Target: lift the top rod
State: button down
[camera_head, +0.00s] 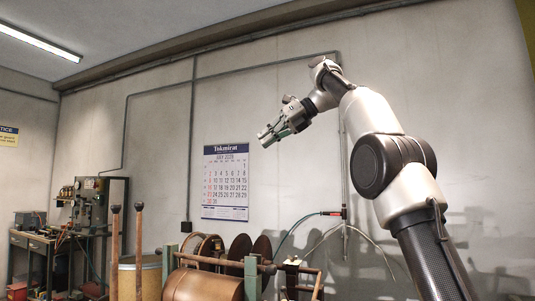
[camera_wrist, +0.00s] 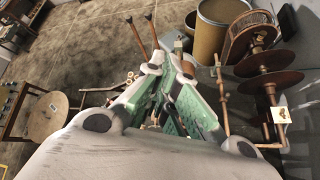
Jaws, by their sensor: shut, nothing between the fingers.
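A brown rod (camera_head: 220,262) lies across the top of the winding machine at the bottom of the head view, above a copper-coloured drum (camera_head: 203,286). I take it for the top rod. Green posts (camera_head: 251,279) stand near its ends. My gripper (camera_head: 267,137) is high above and to the right of the rod, well apart from it, in front of the wall. In the wrist view my gripper (camera_wrist: 168,66) has its green fingers together with nothing held. I cannot make out the rod in the wrist view, where my gripper covers the middle.
Two upright wooden-looking sticks (camera_head: 138,246) stand left of the machine, by a tan barrel (camera_head: 150,274). Dark reels (camera_head: 240,247) stand behind the rod. A workbench (camera_head: 43,243) with equipment is at the far left. A calendar (camera_head: 225,181) hangs on the wall. The air around my gripper is clear.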

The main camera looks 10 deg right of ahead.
jog(key=s+d+f+m, duration=0.1)
jog(key=d+f+m, duration=0.2)
jog(key=d+f, duration=0.95)
jog(key=shift+n, duration=0.8)
jog(key=s+f, duration=0.3)
jog(key=f, duration=0.6)
jog(key=s+a+f, duration=0.1)
jog(key=s+f, duration=0.2)
jog(key=f, duration=0.5)
jog(key=s+a+f, duration=0.1)
jog(key=s+f, duration=0.2)
jog(key=f, duration=0.6)
jog(key=shift+f, duration=0.35)
jog(key=shift+w+d+n, duration=0.2)
jog(key=shift+w+n, duration=0.1)
jog(key=shift+n, duration=0.4)
